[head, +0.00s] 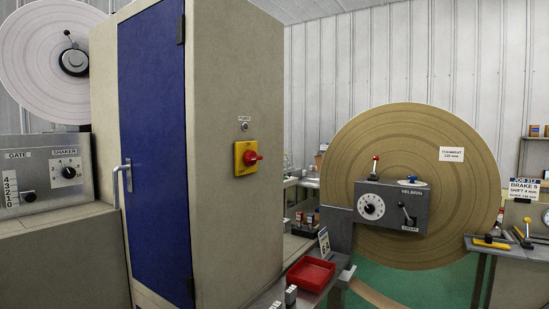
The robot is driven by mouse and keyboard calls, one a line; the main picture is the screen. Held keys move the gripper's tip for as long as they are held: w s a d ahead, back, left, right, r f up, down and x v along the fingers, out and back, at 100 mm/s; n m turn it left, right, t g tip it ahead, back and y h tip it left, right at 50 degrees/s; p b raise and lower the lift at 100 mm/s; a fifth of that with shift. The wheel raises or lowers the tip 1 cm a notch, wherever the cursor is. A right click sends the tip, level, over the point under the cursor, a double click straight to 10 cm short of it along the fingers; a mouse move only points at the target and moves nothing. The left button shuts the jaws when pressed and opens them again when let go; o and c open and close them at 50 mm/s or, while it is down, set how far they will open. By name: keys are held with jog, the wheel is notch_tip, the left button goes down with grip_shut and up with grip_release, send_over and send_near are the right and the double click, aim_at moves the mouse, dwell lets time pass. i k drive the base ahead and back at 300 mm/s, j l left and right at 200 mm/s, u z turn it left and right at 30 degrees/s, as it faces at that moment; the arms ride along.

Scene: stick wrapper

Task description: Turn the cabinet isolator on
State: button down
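The cabinet isolator (240,169) is a yellow plate on the beige right-hand side of the tall cabinet (216,50). Its red handle (252,157) sticks out to the right; small lettering on the plate is too small to read surely, and I cannot tell the handle's exact setting. A small round lamp (244,126) labelled POWER sits just above and looks unlit. My gripper is not in view, and nothing touches the isolator.
The cabinet's blue door (153,120) is shut, its handle (123,180) at the left. A grey control panel (40,177) stands left. A red tray (310,275) lies on a bench below right. A large brown roll (450,200) with a grey control box (393,206) stands right.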

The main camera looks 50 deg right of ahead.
aim_at(250, 157)
jog(key=l, duration=0.5)
jog(key=k+l+u, duration=0.1)
jog(key=l, duration=0.4)
jog(key=k+l, duration=0.1)
jog(key=l, duration=0.4)
jog(key=k+l+u, duration=0.1)
jog(key=l, duration=0.9)
jog(key=k+l, duration=0.15)
jog(key=l, duration=0.35)
jog(key=u, duration=0.05)
